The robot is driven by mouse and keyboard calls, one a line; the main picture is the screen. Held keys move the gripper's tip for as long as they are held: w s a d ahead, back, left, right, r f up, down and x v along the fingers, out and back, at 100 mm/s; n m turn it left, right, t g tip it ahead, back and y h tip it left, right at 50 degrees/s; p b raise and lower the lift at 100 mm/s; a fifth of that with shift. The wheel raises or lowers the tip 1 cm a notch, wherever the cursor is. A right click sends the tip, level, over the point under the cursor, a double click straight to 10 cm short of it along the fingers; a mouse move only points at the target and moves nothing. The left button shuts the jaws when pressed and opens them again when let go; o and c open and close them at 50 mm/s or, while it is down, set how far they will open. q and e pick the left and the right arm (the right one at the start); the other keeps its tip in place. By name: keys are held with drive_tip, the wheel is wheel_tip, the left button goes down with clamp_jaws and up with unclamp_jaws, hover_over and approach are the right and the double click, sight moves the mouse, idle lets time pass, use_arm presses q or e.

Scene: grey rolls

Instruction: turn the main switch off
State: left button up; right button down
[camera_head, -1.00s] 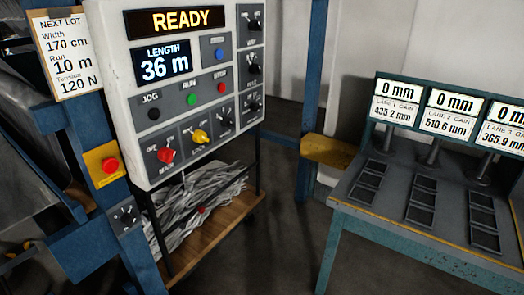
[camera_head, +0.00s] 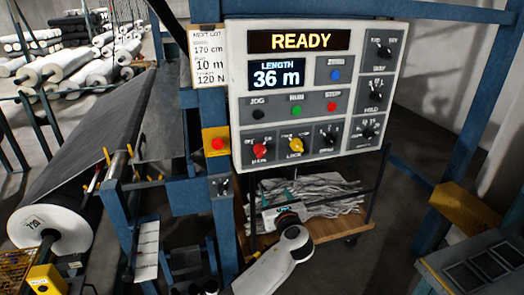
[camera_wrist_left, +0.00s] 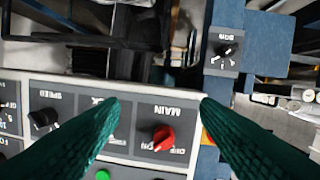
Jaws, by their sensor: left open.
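The red main switch (camera_head: 260,150) is a rotary knob at the lower left of the white control panel (camera_head: 240,100), marked MAIN. In the left wrist view the panel is upside down, and the red knob (camera_wrist_left: 163,138) appears between the two fingers, its handle seeming to lean toward the ON label. My left gripper (camera_head: 284,190) is below the panel in the head view, its fingers small and hard to make out. In the wrist view the teal fingers of my left gripper (camera_wrist_left: 160,105) are wide apart with nothing held. My right gripper does not show.
A yellow lock switch (camera_head: 296,144) sits right of the main switch. A red emergency button (camera_head: 217,143) on a yellow plate is to the left. A cart with grey scraps (camera_head: 320,195) stands below. A blue post (camera_head: 490,90) rises at right.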

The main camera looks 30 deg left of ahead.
use_arm(q)
drive_tip(key=y, duration=0.2)
approach(262, 155)
drive_tip(key=p+x, duration=0.3)
drive_tip(key=x, duration=0.5)
drive_tip(key=shift+w+a+r, duration=0.15)
drive_tip(key=shift+w, duration=0.05)
drive_tip(key=shift+x, duration=0.85)
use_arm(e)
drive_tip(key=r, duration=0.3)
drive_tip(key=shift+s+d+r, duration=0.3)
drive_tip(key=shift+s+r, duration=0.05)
use_arm(q)
drive_tip(key=c, duration=1)
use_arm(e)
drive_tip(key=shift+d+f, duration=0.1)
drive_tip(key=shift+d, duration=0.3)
